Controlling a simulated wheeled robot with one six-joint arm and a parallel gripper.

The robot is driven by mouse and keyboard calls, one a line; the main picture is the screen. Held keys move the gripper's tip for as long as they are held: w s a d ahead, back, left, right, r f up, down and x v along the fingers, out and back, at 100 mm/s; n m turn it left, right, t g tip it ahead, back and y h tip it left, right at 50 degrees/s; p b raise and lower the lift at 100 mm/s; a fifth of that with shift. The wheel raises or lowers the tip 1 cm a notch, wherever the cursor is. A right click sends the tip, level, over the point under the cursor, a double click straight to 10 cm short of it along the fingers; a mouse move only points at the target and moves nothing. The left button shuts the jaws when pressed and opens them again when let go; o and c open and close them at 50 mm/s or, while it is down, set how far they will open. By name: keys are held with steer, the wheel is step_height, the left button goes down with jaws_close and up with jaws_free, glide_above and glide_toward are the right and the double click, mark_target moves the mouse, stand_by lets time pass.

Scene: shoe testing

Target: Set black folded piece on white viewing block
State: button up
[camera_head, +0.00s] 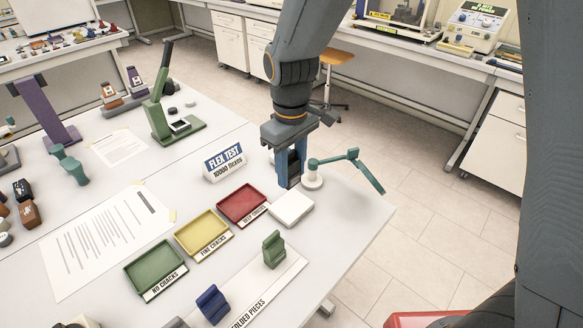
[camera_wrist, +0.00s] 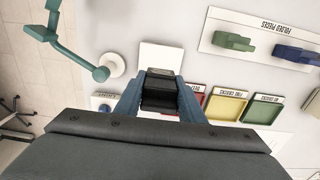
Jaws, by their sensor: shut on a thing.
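My gripper (camera_head: 289,180) points down at the back edge of the white viewing block (camera_head: 292,208). In the wrist view its two blue fingers (camera_wrist: 160,97) are shut on the black folded piece (camera_wrist: 160,92). The piece overlaps the near edge of the white block (camera_wrist: 161,55) in that view. I cannot tell whether it touches the block or hangs above it. The block's top is otherwise bare.
A teal jointed stand (camera_head: 313,178) is close beside my gripper. Red (camera_head: 242,205), yellow (camera_head: 204,234) and green (camera_head: 156,267) trays lie left of the block. A strip with green (camera_head: 274,250) and blue (camera_head: 212,304) folded pieces lies in front. The flex test sign (camera_head: 224,163) stands behind.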

steer(key=shift+d+f+b, duration=0.1)
steer(key=shift+f+b, duration=1.25)
steer(key=shift+f, duration=1.5)
steer(key=shift+p, duration=0.65)
steer(key=shift+f+b, duration=0.5)
steer(key=shift+f, duration=0.55)
steer(key=o, duration=1.1)
step_height(320, 180, up, 8)
steer(key=shift+f+b, duration=0.15)
steer(key=shift+b, duration=0.85)
